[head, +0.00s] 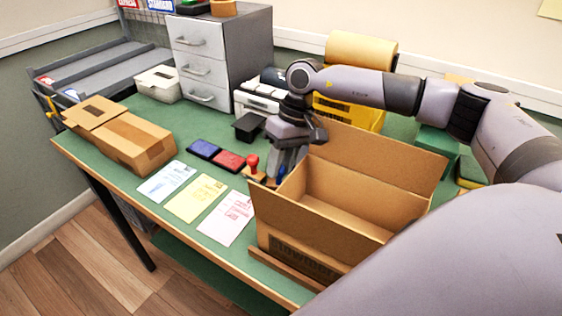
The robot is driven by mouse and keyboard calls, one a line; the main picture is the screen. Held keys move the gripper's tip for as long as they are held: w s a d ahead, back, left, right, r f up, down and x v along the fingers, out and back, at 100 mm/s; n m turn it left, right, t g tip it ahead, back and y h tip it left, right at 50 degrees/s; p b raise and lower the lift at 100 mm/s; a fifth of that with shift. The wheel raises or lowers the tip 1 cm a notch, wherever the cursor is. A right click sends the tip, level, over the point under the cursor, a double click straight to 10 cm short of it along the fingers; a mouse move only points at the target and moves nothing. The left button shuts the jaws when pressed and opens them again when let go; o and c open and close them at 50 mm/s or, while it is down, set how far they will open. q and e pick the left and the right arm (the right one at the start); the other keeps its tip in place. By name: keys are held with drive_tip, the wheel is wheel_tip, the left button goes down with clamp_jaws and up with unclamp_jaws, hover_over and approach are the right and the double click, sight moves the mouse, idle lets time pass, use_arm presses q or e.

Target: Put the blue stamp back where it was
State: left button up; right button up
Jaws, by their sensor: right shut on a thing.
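My right gripper (278,172) points down at the left side of the open cardboard box (350,190). It is shut on what appears to be the blue stamp, of which only a small blue bit shows low at the fingertips; the fingers and box hide the rest. A red stamp (252,162) stands upright just left of the gripper, on or beside a small wooden stand (256,175). A blue ink pad (204,148) and a red ink pad (229,161) lie to the left. My left gripper is out of view.
White (166,182), yellow (196,198) and pink (227,217) forms lie along the front of the green table. A closed carton (135,145) lies at the left. A grey drawer unit (205,60) stands behind. The box's raised flaps are close to my right gripper.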

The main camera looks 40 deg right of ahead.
drive_tip(key=shift+f, duration=0.15)
drive_tip(key=o, duration=0.9)
drive_tip(key=shift+c, duration=0.2)
drive_tip(key=v, duration=1.2)
drive_tip(key=shift+r+b, duration=0.2)
drive_tip(key=shift+b, duration=0.25)
